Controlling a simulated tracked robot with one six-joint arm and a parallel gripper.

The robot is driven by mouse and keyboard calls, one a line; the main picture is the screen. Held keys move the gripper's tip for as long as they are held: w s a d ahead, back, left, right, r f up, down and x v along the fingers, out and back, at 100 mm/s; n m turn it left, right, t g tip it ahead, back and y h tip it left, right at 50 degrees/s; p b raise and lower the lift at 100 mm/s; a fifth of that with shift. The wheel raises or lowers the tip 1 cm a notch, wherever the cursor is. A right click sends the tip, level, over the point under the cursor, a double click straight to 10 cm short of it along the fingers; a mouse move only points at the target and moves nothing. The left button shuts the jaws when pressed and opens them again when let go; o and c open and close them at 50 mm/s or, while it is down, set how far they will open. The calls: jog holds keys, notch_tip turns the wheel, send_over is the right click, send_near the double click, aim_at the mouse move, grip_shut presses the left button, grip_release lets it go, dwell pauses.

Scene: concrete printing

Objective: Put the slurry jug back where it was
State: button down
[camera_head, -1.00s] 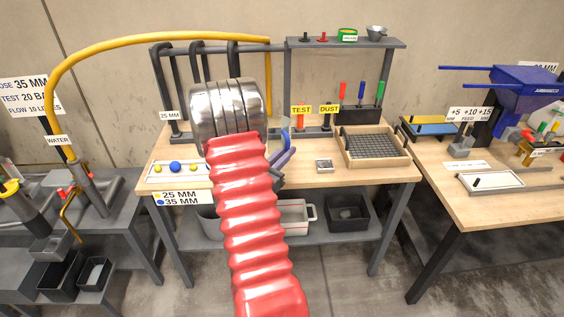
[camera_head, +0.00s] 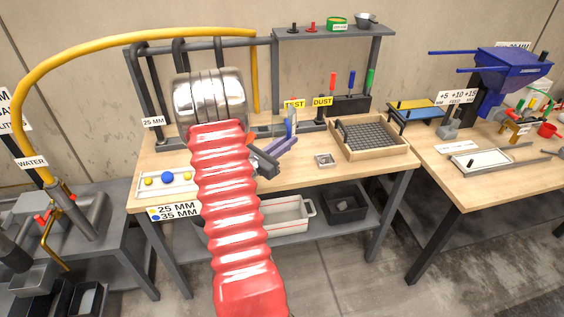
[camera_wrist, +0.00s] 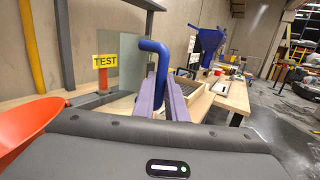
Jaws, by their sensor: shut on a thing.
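The slurry jug appears as a clear, greenish body (camera_wrist: 131,62) with a blue bent handle (camera_wrist: 152,47) in the wrist view. My gripper (camera_wrist: 168,88) has its purple fingers shut on the blue handle. In the head view the handle (camera_head: 291,122) shows as a small blue piece at the tips of my gripper (camera_head: 284,143), above the middle workbench. The jug's body is hard to make out there, partly behind my arm. I cannot tell whether its base touches the bench.
A shelf (camera_head: 335,33) stands behind. Bare wood lies in front of the dish.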

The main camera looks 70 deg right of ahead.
jog(key=shift+s, duration=0.25)
jog(key=shift+f, duration=2.9)
jog(key=shift+f, duration=2.1)
jog(key=c, duration=1.8)
grip_release()
